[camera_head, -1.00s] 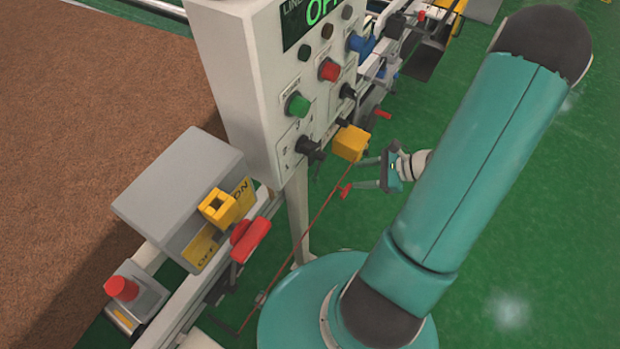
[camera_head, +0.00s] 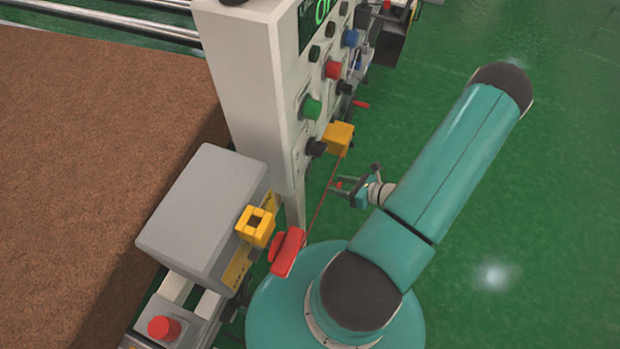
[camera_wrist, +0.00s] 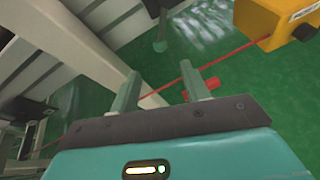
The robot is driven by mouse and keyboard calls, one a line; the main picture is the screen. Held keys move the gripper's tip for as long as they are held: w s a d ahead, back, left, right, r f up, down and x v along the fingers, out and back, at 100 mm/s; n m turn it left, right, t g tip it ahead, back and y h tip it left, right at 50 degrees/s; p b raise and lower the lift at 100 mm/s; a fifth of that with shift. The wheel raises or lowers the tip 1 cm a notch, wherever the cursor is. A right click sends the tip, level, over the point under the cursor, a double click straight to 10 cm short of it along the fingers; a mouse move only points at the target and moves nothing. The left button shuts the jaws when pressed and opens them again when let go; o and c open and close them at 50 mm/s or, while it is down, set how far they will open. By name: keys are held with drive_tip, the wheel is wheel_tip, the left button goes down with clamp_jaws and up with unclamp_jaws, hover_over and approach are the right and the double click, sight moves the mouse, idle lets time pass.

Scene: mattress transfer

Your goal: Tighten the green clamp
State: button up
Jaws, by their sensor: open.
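My gripper (camera_head: 338,185) is in the head view, in front of the control panel and below a yellow box. It also shows in the wrist view (camera_wrist: 159,82), with its two fingers apart and nothing between them that I can see gripped. A red cord passes close to the fingertips in the wrist view. I cannot make out a green clamp in either view. A green round knob (camera_head: 311,108) is on the panel face, above and left of my gripper.
The grey control panel (camera_head: 250,90) stands beside the brown mattress (camera_head: 90,150). The yellow box (camera_head: 339,138) also shows in the wrist view (camera_wrist: 268,18). A grey box (camera_head: 200,215) with a yellow switch (camera_head: 255,226) and a red handle (camera_head: 287,251) are nearer. Green floor at right is clear.

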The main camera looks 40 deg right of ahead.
sight(310, 178)
drive_tip(key=x, duration=1)
drive_tip(key=shift+w, duration=0.15)
drive_tip(key=shift+f, duration=0.15)
clamp_jaws()
